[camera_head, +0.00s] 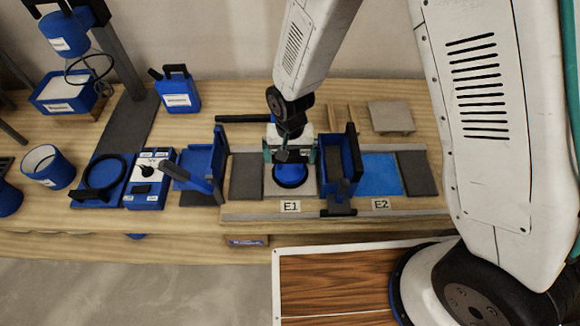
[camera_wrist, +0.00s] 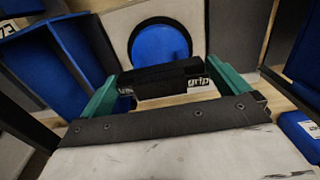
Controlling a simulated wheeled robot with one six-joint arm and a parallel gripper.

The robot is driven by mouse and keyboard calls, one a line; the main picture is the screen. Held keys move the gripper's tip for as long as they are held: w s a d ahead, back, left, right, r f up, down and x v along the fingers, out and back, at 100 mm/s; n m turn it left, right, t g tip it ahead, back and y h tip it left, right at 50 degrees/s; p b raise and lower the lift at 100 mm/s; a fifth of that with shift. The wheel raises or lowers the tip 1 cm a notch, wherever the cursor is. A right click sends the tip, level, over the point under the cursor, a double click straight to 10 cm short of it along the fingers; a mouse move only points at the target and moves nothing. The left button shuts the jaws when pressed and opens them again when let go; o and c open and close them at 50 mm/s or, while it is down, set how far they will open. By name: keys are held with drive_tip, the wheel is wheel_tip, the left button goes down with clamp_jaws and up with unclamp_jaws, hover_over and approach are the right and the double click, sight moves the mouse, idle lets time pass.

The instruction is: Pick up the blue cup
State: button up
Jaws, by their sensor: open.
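A round blue cup (camera_head: 290,174) with a dark rim sits on a grey tile (camera_head: 274,188) at station E1. In the wrist view the blue cup (camera_wrist: 160,44) shows as a disc beyond a black handle marked "grip" (camera_wrist: 160,77). My gripper (camera_head: 290,156) is directly over the cup, its teal fingers apart. In the wrist view my gripper (camera_wrist: 166,84) has one finger at each end of the black handle; I cannot tell whether they touch it. The handle hides part of the cup's near edge.
Blue brackets stand close on both sides, at left (camera_head: 203,165) and right (camera_head: 338,168). A blue patch (camera_head: 381,174) lies at E2. A blue pot with pale contents (camera_head: 48,166) and a jug (camera_head: 177,90) stand further left. A loose grey tile (camera_head: 391,117) lies behind.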

drive_tip(key=shift+f, duration=0.85)
drive_tip(key=c, duration=0.8)
drive_tip(key=shift+r, duration=0.15)
wheel_tip(320, 180, up, 17)
